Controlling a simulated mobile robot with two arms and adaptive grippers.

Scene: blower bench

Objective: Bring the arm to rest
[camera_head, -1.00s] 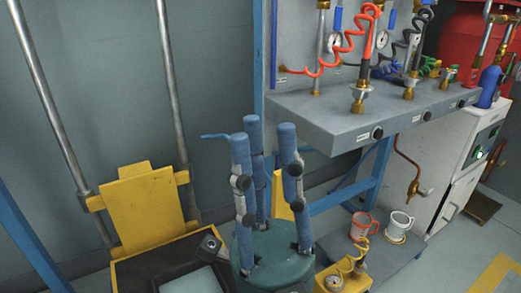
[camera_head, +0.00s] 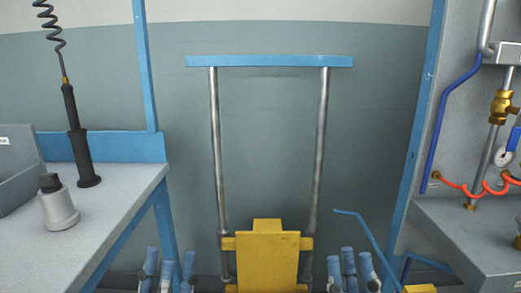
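Both of my grippers show only by their blue fingers, upright at the bottom edge of the head view. My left gripper (camera_head: 168,264) is at lower left, in front of the left bench's leg. Its three fingers stand apart with nothing between them. My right gripper (camera_head: 349,262) is right of the yellow plate, also with its three fingers apart and no object seen between them. The lower parts of both grippers and the arms are outside the frame.
A grey bench (camera_head: 95,215) at left bears a grey cone-shaped piece (camera_head: 60,208) and a dark tool (camera_head: 76,135). A yellow plate (camera_head: 268,258) on a frame with metal posts (camera_head: 318,150) stands centrally. A thin blue bent rod (camera_head: 368,232) rises beside my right gripper. A grey shelf (camera_head: 465,235) is at right.

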